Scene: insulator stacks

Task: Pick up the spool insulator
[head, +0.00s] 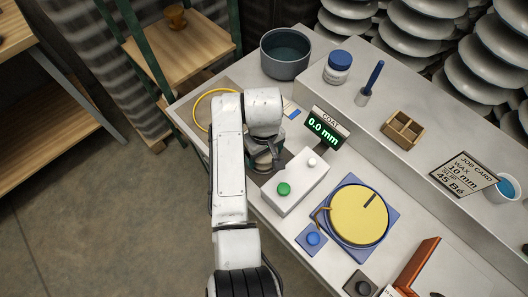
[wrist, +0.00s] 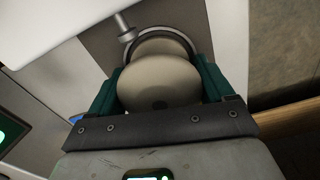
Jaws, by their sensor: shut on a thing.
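My gripper (wrist: 160,74) is shut, with its teal fingers on both sides of a rounded beige piece, the spool insulator (wrist: 158,88), seen end-on with a dark spot in its middle. A round rim shows just beyond it in the wrist view; I cannot tell whether the piece is clear of what lies below. In the head view my gripper (head: 264,158) points down at the bench beside the white box, and my arm hides most of it and the held piece.
A white box with a green button (head: 283,189) stands close to my gripper, with the coat display (head: 327,128) behind it. A yellow turntable (head: 358,215) is to the right. A grey pot (head: 285,53) and blue-lidded jar (head: 338,67) stand at the back. A brown piece (head: 176,17) stands on a wooden shelf.

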